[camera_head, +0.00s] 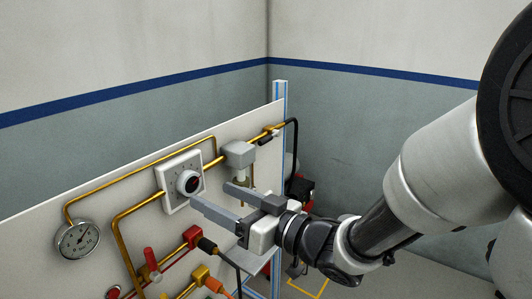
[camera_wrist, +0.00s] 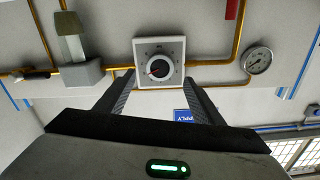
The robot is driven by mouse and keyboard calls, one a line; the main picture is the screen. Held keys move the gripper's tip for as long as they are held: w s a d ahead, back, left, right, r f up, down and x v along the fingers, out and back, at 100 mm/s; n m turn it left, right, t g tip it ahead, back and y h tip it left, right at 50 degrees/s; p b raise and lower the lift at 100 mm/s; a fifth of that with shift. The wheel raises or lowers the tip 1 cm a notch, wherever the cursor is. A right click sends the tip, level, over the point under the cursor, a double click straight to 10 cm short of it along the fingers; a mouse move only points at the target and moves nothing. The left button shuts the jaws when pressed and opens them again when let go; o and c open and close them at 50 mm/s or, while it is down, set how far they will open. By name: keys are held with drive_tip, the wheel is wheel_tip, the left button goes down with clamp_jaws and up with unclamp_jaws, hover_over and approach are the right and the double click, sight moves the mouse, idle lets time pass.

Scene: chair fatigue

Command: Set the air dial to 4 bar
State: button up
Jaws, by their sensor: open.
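The air dial (camera_head: 188,182) is a round white-rimmed knob with a dark face and a red mark, on a square white plate with small scale marks around it. It also shows in the wrist view (camera_wrist: 158,68), where the red mark points to the lower left; the scale numbers are too small to read. My gripper (camera_head: 212,194) is open and empty in front of the panel, its fingers reaching toward the dial. In the wrist view the fingertips (camera_wrist: 160,80) lie to either side of the knob's lower part; contact cannot be told.
A round pressure gauge (camera_head: 77,240) is at the panel's left; its reading is unclear. Brass pipes (camera_head: 122,230) run along the panel. A grey block fitting (camera_head: 238,155) sits right of the dial. Red (camera_head: 192,237) and yellow (camera_head: 200,273) connectors with hoses are below.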

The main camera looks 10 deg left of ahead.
sight(193, 186)
drive_tip(key=b+x, duration=0.1)
drive_tip(key=x, duration=0.8)
drive_tip(key=c, duration=1.1)
drive_tip(key=shift+o, duration=0.3)
drive_tip(key=shift+f+b, duration=0.1)
drive_tip(key=shift+b, duration=0.2)
